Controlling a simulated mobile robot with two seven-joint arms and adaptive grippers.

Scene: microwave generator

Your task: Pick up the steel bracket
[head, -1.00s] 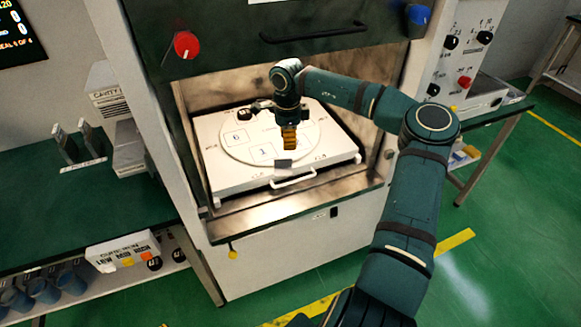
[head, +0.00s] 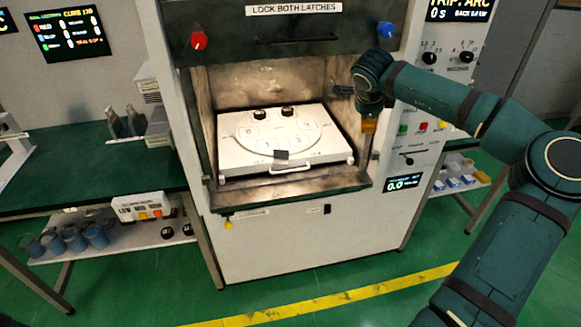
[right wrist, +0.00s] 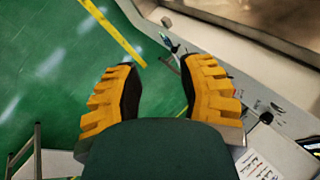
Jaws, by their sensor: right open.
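I cannot tell for sure which piece is the steel bracket. A small dark grey piece (head: 282,154) lies at the front of the round plate on the white tray (head: 240,166) in the open cavity. Two upright grey pieces (head: 113,123) also stand on the left bench. My right gripper (head: 368,126) is at the right side of the cavity opening, apart from all of these. In the right wrist view its yellow fingers (right wrist: 160,68) are spread, with nothing between them. My left gripper is not in view.
Two dark round objects (head: 273,112) stand at the back of the plate. The tray has a white front handle (head: 290,168). The raised door (head: 290,40) hangs above the opening. A control panel (head: 440,75) is on the right. The floor in front is clear.

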